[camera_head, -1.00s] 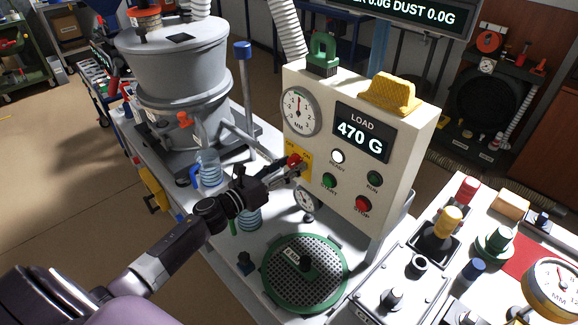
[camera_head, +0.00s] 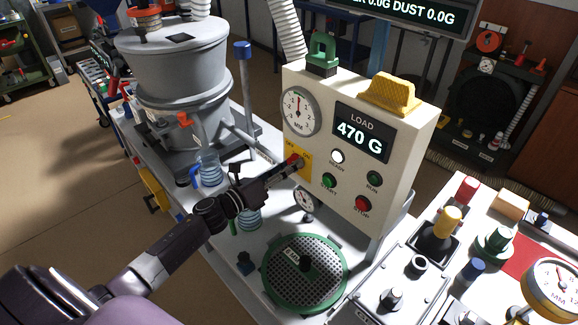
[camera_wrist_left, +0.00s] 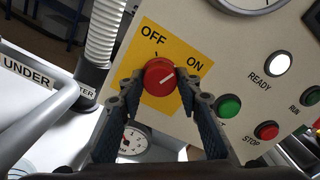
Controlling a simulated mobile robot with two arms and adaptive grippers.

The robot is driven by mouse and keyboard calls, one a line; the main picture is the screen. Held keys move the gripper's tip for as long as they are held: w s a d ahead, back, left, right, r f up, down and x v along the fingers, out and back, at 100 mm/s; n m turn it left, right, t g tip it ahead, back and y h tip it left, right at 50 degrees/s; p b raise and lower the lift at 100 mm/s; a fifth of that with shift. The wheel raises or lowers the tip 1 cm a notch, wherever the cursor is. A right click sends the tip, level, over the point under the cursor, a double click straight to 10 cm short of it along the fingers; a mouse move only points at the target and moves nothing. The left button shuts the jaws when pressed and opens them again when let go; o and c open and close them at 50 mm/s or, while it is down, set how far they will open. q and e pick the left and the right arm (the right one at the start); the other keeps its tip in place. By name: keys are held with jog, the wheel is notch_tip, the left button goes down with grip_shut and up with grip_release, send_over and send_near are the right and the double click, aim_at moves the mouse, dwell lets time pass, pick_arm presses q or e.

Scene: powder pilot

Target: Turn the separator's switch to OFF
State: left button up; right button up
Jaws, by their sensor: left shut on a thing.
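The separator's switch is a red round knob (camera_wrist_left: 160,76) on a yellow plate (camera_wrist_left: 187,53) marked OFF at upper left and ON at right. My left gripper (camera_wrist_left: 158,88) is shut on the knob, one finger on each side. In the head view the left gripper (camera_head: 291,166) reaches the panel from the left, and the knob (camera_head: 292,158) shows as a small red spot, partly hidden by the fingers. My right gripper is not in view.
The cream control panel (camera_head: 408,120) shows LOAD 470 G. Close to the switch are the white ready lamp (camera_head: 337,156), green START button (camera_head: 329,180) and red STOP button (camera_head: 363,204). A green-rimmed sieve (camera_head: 325,238) lies below. A grey separator vessel (camera_head: 180,70) stands behind left.

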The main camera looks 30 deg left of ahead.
pick_arm(q)
jog(key=n+p, duration=0.2)
jog(key=n, duration=1)
jog(key=shift+n, duration=0.3)
dwell(0.4)
jog(key=o, duration=1.2)
jog(key=shift+a, duration=0.1)
jog(key=shift+c, duration=0.2)
jog(key=shift+s, duration=0.1)
jog(key=v, duration=1.2)
jog(key=shift+f, duration=0.1)
